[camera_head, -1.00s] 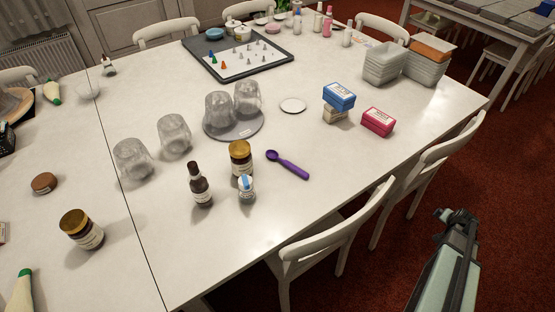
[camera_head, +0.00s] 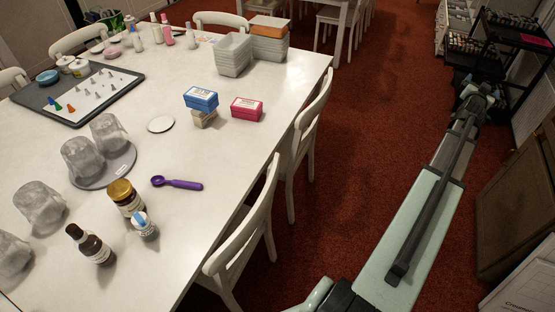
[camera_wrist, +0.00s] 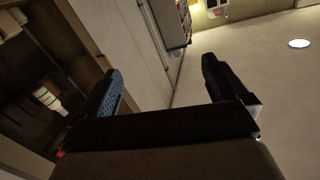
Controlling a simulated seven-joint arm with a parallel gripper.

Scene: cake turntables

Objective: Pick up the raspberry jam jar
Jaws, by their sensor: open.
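A dark jar with a gold lid (camera_head: 125,197) stands upright on the white table in the head view. Its label is too small to read, so I cannot tell whether it is the raspberry jam. My gripper (camera_wrist: 163,88) is open and empty in the wrist view, its two dark fingers wide apart. In the head view my arm reaches over the red floor at the right, far from the jar. No jar shows in the wrist view.
Beside the jar stand a dark bottle (camera_head: 90,245) and a small blue-capped jar (camera_head: 144,225). A purple scoop (camera_head: 177,183) lies behind them. Clear covers stand on and near a grey turntable (camera_head: 112,170). A white chair (camera_head: 245,240) borders the table; a wooden cabinet (camera_head: 515,190) is at right.

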